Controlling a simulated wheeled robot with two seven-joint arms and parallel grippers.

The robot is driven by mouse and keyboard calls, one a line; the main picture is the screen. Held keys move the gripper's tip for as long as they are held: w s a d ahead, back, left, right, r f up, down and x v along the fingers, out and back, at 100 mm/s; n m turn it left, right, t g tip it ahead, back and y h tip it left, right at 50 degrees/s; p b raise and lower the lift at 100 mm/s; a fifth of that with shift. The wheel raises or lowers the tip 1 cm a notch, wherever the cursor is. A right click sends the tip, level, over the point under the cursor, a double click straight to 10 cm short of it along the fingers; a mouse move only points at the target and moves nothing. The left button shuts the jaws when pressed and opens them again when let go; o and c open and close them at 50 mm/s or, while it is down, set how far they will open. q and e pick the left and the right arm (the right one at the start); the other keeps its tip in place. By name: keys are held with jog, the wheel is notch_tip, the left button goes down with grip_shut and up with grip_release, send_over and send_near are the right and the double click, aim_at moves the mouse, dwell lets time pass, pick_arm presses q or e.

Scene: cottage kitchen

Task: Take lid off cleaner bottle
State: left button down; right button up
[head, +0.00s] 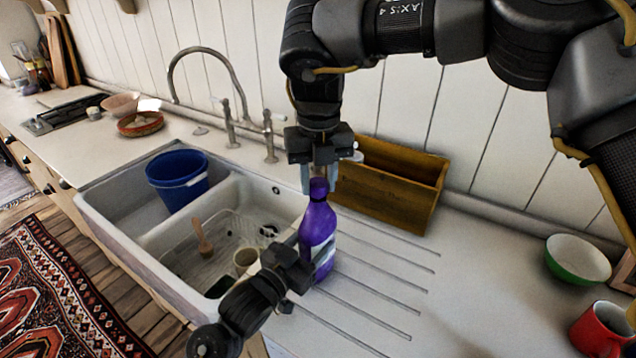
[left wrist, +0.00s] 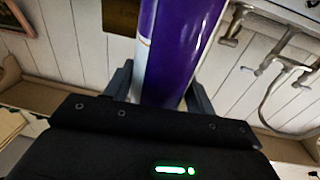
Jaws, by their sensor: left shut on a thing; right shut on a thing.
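The purple cleaner bottle (head: 317,235) stands upright on the grooved drainboard just right of the sink. It also fills the upper middle of the left wrist view (left wrist: 182,45), with a pale label at its edge. Its dark purple lid (head: 318,188) is at the top of the neck, and no gap shows below it. My left gripper (head: 305,265) is shut around the bottle's lower body; its fingers also flank the bottle in the left wrist view (left wrist: 163,95). My right gripper (head: 319,178) points down from above and is shut on the lid, partly hiding it.
The white sink (head: 130,240) holds a blue bucket (head: 178,180), a wooden-handled brush (head: 202,238) and a cup (head: 246,262). A wooden box (head: 390,190) stands close behind the bottle. A green bowl (head: 577,260) and red mug (head: 600,330) are at right. The drainboard's front right is clear.

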aim_at(319, 182)
pick_arm(q)
jog(key=shift+f, duration=0.65)
pick_arm(e)
jog(key=shift+r, duration=2.05)
pick_arm(q)
jog(key=c, duration=0.7)
grip_release()
jog(key=shift+c, duration=0.2)
jog(key=o, duration=0.3)
jog(key=shift+w+r, duration=0.1)
jog(key=shift+w, duration=0.05)
pick_arm(e)
jog(key=shift+w+f, duration=0.15)
jog(key=shift+w, duration=0.1)
pick_arm(q)
jog(key=shift+r, duration=0.15)
jog(key=b+v, duration=0.2)
jog(key=v, duration=1)
jog(key=shift+r, duration=0.1)
pick_arm(e)
notch_tip(319, 182, down, 2)
jog(key=shift+s, duration=0.1)
